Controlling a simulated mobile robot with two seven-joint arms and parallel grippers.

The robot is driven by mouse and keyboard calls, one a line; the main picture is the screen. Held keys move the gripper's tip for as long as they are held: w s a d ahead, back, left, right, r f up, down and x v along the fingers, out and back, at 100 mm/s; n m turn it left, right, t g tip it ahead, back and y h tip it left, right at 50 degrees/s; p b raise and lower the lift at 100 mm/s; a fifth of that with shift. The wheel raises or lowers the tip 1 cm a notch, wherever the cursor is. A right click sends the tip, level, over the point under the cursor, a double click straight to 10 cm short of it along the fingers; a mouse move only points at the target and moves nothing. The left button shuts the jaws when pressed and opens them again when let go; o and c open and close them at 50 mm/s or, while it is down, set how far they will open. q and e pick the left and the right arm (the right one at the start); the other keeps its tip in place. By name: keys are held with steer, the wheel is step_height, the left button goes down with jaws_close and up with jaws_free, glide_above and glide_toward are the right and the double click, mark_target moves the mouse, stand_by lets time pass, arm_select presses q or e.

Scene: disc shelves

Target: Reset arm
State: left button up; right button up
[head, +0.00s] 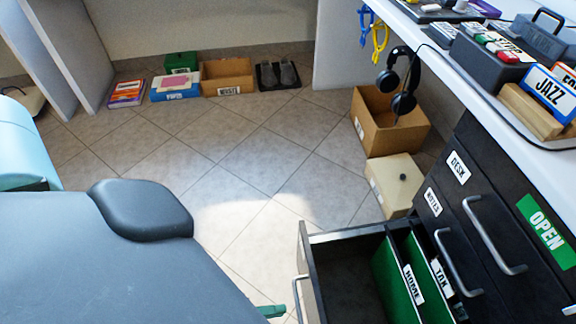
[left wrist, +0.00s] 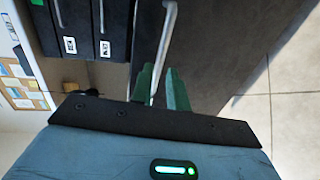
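My left gripper (left wrist: 161,82) shows two green fingers standing apart in the left wrist view. A metal drawer handle (left wrist: 166,45) runs down into the gap between them in that view; contact cannot be told. In the head view only a green tip of my left gripper (head: 270,311) shows at the bottom, left of the handle (head: 297,294) of the open drawer. The rest of this gripper is hidden or out of frame. My right gripper is in neither view.
The open drawer (head: 310,262) holds green folders and juts out from the black cabinet (head: 477,178). A cardboard box (head: 362,127), a cream box (head: 390,190) and headphones (head: 397,80) are beside the desk (head: 415,27). Tiled floor (head: 190,150) is clear in the middle.

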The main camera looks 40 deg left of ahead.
arm_select(q)
steer(key=shift+v, duration=0.75)
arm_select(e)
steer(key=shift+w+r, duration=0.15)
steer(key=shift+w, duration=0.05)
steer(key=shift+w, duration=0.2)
arm_select(q)
steer(key=shift+r, duration=0.1)
